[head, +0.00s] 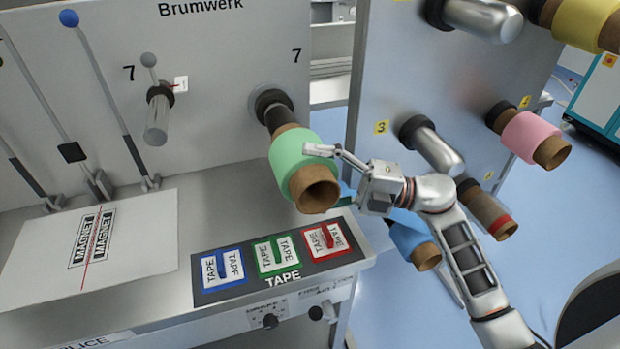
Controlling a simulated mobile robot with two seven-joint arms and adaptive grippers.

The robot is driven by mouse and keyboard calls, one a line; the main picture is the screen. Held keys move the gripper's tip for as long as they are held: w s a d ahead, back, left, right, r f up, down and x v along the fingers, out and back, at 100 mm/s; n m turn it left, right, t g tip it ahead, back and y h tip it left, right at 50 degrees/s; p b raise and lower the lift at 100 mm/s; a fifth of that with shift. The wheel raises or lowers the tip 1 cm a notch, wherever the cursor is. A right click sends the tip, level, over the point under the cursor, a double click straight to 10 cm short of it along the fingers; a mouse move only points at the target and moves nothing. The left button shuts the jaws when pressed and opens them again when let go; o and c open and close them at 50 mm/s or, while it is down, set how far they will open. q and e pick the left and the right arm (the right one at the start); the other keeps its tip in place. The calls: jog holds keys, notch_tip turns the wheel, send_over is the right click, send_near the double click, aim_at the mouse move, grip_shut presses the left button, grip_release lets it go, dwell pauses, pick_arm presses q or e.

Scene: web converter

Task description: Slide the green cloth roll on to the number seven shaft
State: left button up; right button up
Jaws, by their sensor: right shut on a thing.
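The green cloth roll (291,153) has a brown core that sticks out at both ends. It is at the number seven shaft (271,103), marked by a "7" on the grey machine panel. The core's back end lines up with the dark shaft, and I cannot tell how far it is over it. My right gripper (320,172) comes from the right and is shut on the green roll near its front end. One finger lies across the top of the cloth; the other is mostly hidden behind the roll. My left gripper is not in view.
A bench with a tape panel (280,261) lies below the roll. A lever handle (157,115) juts out at the left. On the right, a rack panel (376,80) carries pink (527,137), yellow (584,21) and blue (411,238) rolls, and a bare shaft (436,148) marked 3.

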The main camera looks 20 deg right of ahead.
jog(key=shift+w, duration=0.1)
jog(key=shift+w+a+b, duration=0.1)
jog(key=shift+w+b, duration=0.5)
jog(key=shift+w, duration=1.85)
jog(key=shift+w+b, duration=0.55)
jog(key=shift+w, duration=1)
jog(key=shift+w+a+b, duration=0.1)
jog(key=shift+w+b, duration=0.25)
jog(key=shift+w, duration=0.7)
jog(key=shift+w, duration=0.25)
